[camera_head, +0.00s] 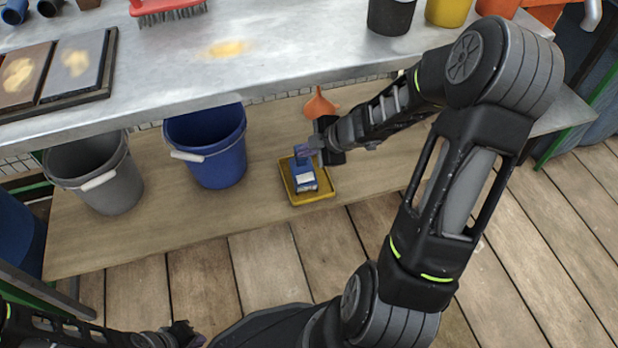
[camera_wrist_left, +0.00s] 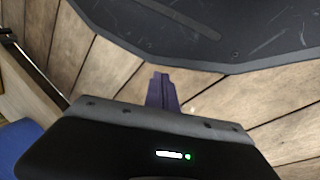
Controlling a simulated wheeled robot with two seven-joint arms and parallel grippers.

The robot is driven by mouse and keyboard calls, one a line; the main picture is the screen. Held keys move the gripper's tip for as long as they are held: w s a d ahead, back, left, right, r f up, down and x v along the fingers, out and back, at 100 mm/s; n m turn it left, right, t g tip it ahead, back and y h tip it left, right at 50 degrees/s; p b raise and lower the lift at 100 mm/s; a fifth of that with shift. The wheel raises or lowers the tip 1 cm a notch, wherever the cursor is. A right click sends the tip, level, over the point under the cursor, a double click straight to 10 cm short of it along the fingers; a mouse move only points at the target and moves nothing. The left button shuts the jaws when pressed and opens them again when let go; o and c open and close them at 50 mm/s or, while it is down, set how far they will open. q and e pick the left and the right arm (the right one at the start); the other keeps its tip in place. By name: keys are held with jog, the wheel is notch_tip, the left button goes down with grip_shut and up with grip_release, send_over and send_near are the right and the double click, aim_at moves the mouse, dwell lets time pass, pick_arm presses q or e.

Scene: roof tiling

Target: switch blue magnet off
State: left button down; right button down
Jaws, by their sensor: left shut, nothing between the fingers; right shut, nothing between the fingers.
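The blue magnet (camera_head: 304,180) sits on a small yellow tray (camera_head: 312,199) on the lower wooden shelf. My right gripper (camera_head: 307,150) is at the upper end of the magnet, its shut fingers close to or touching it; I cannot tell which. The magnet's switch is too small to make out. My left gripper (camera_head: 192,338) is shut and empty at the bottom edge of the head view, well away from the magnet. Its closed purple fingers also show in the left wrist view (camera_wrist_left: 162,92).
A blue bucket (camera_head: 219,165) and a grey bucket (camera_head: 112,190) stand left of the tray on the shelf (camera_head: 200,225). An orange funnel (camera_head: 318,104) stands behind it. The metal bench top (camera_head: 150,75) overhangs the shelf's back. The plank floor in front is clear.

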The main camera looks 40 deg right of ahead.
jog(key=b, duration=0.6)
send_over(310, 177)
notch_tip(310, 177, down, 6)
jog(key=shift+a+f, duration=0.1)
jog(key=shift+f, duration=0.05)
jog(key=shift+f+b, duration=0.3)
jog(key=shift+f, duration=0.2)
jog(key=shift+f, duration=0.15)
dwell(1.1)
jog(key=shift+f, duration=0.3)
jog(key=shift+f+b, duration=0.25)
jog(key=shift+b, duration=0.05)
dwell(0.4)
jog(key=shift+r, duration=0.1)
jog(key=shift+r+p, duration=0.6)
jog(key=shift+p, duration=0.25)
jog(key=shift+r, duration=0.1)
